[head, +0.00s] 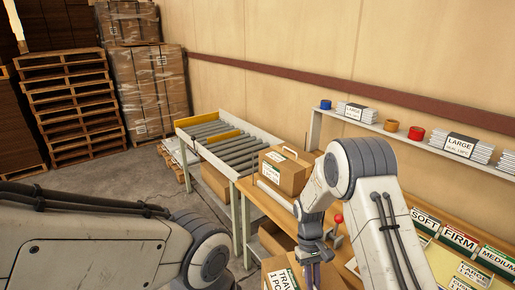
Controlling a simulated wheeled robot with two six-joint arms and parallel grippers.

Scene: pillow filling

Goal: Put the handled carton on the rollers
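The handled carton (292,172) is a brown box with a white-and-green label and a handle on top. It stands on the wooden bench close to the near end of the rollers (238,152), apparently just off them. The rollers are grey, bare, and set in a white frame with yellow guides. My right gripper (317,260) points down at the front edge of the bench, nearer than the handled carton and apart from it. Its fingertips are too small and dark to read. My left arm crosses the lower left; its gripper is out of view.
Another labelled carton (280,272) is low at the bottom, beside my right gripper. Labelled bins (458,242) line the bench at right. A wall shelf (402,133) holds stacked bags and tape rolls. Stacked pallets (70,100) stand at back left. The floor at left is clear.

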